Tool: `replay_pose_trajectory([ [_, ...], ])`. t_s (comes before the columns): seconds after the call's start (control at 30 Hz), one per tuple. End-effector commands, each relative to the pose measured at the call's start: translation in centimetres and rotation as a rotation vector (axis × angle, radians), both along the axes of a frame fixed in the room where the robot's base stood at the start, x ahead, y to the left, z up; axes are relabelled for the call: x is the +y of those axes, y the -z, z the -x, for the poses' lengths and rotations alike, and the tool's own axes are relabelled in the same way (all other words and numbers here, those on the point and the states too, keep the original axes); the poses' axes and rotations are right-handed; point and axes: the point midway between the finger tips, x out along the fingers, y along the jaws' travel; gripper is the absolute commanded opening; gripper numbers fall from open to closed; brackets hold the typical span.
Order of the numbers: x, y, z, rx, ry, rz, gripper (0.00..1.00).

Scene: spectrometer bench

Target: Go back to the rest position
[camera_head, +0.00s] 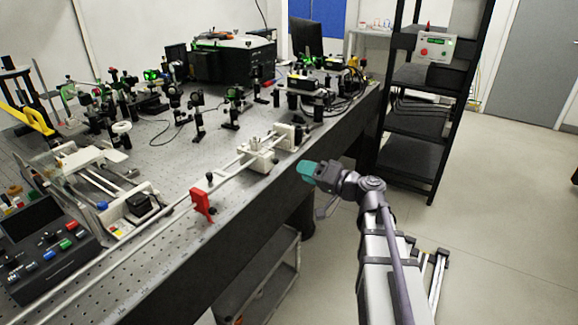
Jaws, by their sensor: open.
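My gripper (305,171) is at the end of my arm in the head view, with teal fingertips pointing left. It hangs in the air beyond the right front edge of the optical bench (165,250). Nothing shows between its fingers. The fingers are small in the view and partly hidden by the wrist. It appears apart from the bench and everything on it.
A rail with a white carriage (258,155) and a red clamp (203,203) runs along the bench's front edge, left of my gripper. Optics mounts crowd the back. A black rack (412,150) stands behind my arm. The floor (490,230) at right is clear.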

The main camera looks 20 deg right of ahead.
Motion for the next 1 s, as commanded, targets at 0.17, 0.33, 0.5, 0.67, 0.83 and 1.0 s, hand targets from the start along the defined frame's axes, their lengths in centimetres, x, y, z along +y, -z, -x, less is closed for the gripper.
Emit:
replay_pose_trajectory([
  [0.17,-1.5,0.0,1.6,0.000,0.001,0.000,0.43],
  [0.33,-1.6,0.0,1.6,0.000,0.000,0.000,0.43],
  [0.5,-1.6,0.0,1.6,0.000,0.000,0.000,0.43],
  [0.67,-1.3,0.5,1.9,0.061,-0.022,-0.018,0.43],
  [0.83,0.2,7.3,5.5,0.414,-0.099,0.218,0.43],
  [1.0,1.8,14.1,11.0,0.807,-0.131,0.583,0.43],
])
